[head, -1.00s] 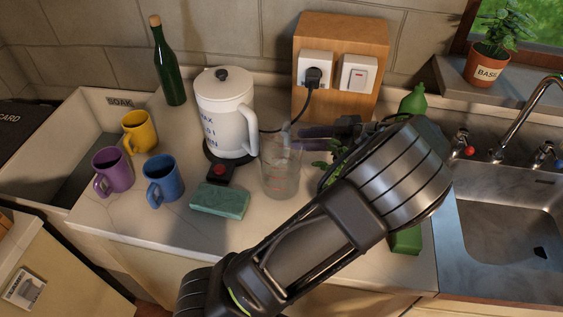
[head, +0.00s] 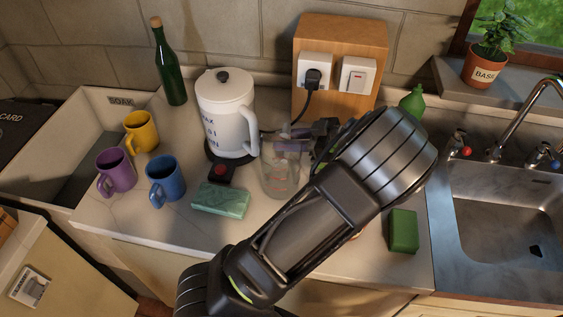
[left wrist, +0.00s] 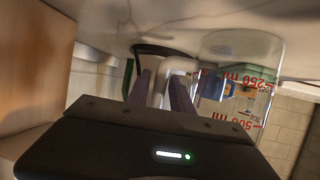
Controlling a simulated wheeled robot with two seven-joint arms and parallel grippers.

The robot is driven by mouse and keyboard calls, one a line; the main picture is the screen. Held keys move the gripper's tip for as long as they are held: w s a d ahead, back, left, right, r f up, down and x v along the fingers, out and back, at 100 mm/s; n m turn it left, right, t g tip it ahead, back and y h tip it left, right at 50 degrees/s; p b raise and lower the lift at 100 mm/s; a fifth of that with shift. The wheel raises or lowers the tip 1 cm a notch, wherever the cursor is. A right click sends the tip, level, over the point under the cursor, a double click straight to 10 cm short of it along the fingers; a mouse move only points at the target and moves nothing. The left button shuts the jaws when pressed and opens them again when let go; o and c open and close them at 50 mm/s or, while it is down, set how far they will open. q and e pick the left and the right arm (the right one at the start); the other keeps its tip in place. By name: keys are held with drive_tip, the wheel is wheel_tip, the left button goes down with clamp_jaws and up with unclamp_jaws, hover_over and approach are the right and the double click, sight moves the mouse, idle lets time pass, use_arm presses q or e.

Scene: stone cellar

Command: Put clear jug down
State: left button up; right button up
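The clear jug (head: 280,178) with red markings stands upright on the counter, right of the white kettle. It shows upside down in the left wrist view (left wrist: 238,90), right of my fingers. My left gripper (head: 294,139) is at the jug's upper part; in the head view its purple-grey fingers overlap the jug. In the left wrist view the fingers (left wrist: 162,92) are apart, with a pale shape, probably the kettle, seen between them. I cannot tell whether a finger touches the jug. My arm covers the counter right of the jug. My right gripper is out of view.
The white kettle (head: 226,112) stands close left of the jug. A teal sponge (head: 221,201) and several mugs are further left. A green block (head: 403,231) lies near the sink (head: 500,240). A wooden socket box (head: 340,40) stands behind.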

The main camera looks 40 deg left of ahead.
use_arm(q)
drive_tip(key=shift+c, duration=0.4)
clamp_jaws()
idle(0.9)
